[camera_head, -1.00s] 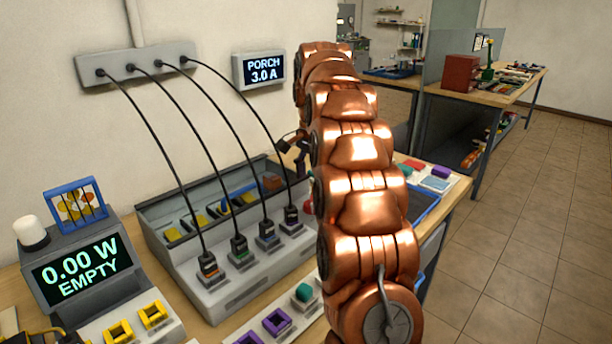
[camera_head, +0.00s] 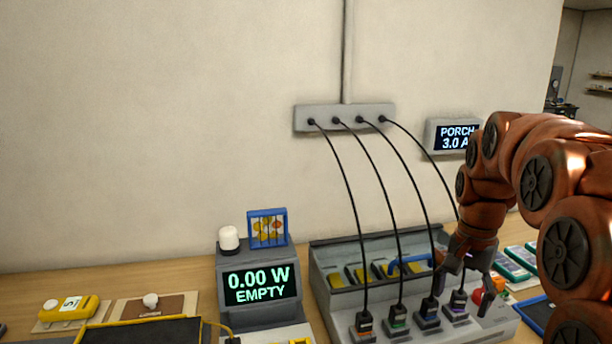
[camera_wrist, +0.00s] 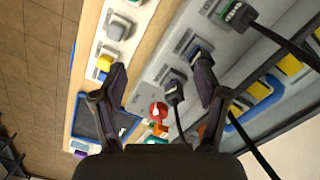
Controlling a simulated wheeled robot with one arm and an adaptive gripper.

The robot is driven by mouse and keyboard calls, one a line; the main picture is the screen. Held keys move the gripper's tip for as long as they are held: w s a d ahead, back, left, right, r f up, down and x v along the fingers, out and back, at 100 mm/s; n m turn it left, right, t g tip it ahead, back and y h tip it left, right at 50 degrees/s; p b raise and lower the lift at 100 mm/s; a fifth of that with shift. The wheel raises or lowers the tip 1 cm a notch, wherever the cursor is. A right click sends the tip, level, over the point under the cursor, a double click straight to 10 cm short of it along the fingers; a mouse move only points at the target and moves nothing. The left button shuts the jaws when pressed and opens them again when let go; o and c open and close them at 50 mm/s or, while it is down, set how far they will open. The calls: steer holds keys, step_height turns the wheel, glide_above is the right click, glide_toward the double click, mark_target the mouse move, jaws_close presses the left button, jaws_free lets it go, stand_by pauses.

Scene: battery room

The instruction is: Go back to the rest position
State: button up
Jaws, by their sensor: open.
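My gripper (camera_head: 464,298) is open and empty, at the right end of the grey charging dock (camera_head: 345,325). In the head view its fingers hang on either side of the rightmost plug, the purple-marked one (camera_head: 457,305). In the wrist view the open fingers (camera_wrist: 160,72) also frame this plug (camera_wrist: 174,90), with a gap on both sides. I cannot tell how far above it the fingertips are. My copper arm reaches in from the right edge of the head view.
Black cables (camera_head: 386,205) run from the wall outlet strip (camera_head: 345,117) down to the plugs, close to my gripper. A red knob (camera_wrist: 158,109) and a dark blue-edged tray (camera_wrist: 108,120) lie nearby. A meter reading EMPTY (camera_head: 260,285) stands left of the dock.

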steer(key=s+a+f+n+p, duration=0.2)
steer(key=s+a+f+n, duration=0.1)
steer(key=s, duration=1)
steer(key=s+a+f+n+g+p, duration=0.1)
steer(key=s+a+f+n, duration=0.2)
steer(key=s, duration=1)
steer(key=a+n, duration=0.3)
steer(key=a, duration=0.1)
steer(key=shift+s+a+f+p, duration=0.2)
steer(key=shift+s+f+p, duration=0.05)
steer(key=shift+s+p, duration=0.15)
